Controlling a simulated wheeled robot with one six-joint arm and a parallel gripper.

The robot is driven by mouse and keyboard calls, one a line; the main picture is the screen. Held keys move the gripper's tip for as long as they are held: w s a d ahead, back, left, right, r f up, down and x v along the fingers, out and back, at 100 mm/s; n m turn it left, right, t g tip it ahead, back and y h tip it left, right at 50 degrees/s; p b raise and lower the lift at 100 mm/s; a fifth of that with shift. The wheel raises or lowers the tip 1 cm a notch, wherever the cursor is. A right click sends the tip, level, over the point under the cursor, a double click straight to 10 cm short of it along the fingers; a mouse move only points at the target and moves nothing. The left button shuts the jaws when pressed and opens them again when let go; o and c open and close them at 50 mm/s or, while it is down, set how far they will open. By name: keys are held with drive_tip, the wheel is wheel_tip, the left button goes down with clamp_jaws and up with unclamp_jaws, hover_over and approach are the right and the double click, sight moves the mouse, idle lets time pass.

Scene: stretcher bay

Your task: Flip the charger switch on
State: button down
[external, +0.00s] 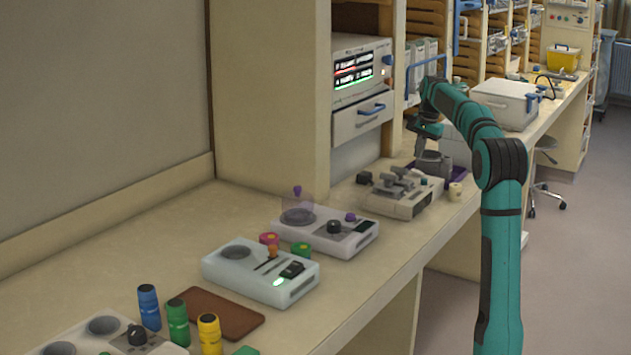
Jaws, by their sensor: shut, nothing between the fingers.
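No charger is labelled legibly, so I cannot tell which unit it is. A pale unit (230,277) at the front has a dark round well, an orange knob, a slot, a black rocker-like switch (292,269) and a lit green patch. Behind it, a second white unit (345,243) has a black knob (334,227), a purple knob and a dark panel. Farther back is a grey-beige unit (405,208) with grey levers on top. My gripper (419,152) is shut and empty, pointing down above the far side of this unit. Its fingertips are small and partly unclear; contact cannot be told.
Blue (149,307), green (177,322) and yellow (209,334) bottles stand by a brown mat (222,313) in front. A purple tray (463,171) lies beyond my gripper. A shelf with a lit display unit (362,68) rises behind.

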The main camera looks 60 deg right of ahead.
sight(418, 171)
drive_tip(key=shift+x, duration=2.2)
drive_tip(key=shift+w+f+g, duration=0.25)
drive_tip(key=shift+f+g, duration=0.1)
drive_tip(key=shift+g, duration=0.15)
drive_tip(key=shift+s, duration=0.85)
